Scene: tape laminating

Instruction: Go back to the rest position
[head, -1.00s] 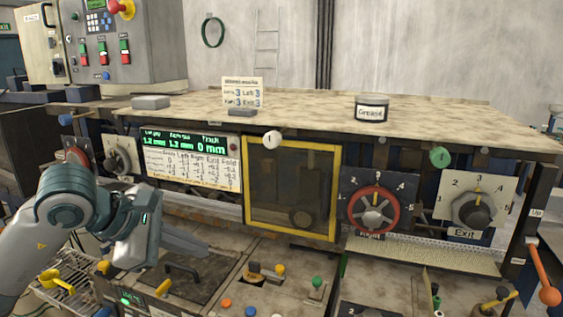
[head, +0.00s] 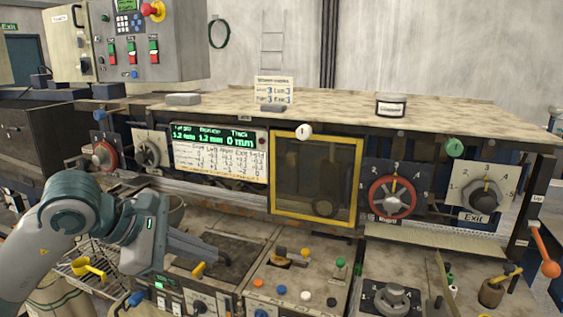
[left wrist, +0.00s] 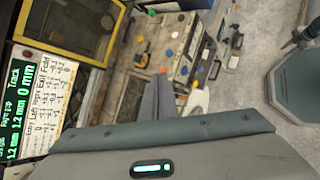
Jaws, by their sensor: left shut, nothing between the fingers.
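My left gripper (head: 215,254) is in the lower left of the head view, its arm coming in from the left. Its grey fingers are together and empty, pointing right above the machine's lower deck. In the left wrist view the closed fingers (left wrist: 157,100) point up the picture, with nothing between them. My right gripper is not clearly visible in either view.
The machine's tabletop (head: 330,103) spans the middle. Below it are a display (head: 218,152), a yellow-framed window (head: 314,178), a red handwheel (head: 392,197) and the Exit dial (head: 481,196). A control cabinet (head: 180,45) stands upper left. Floor shows in the left wrist view (left wrist: 250,120).

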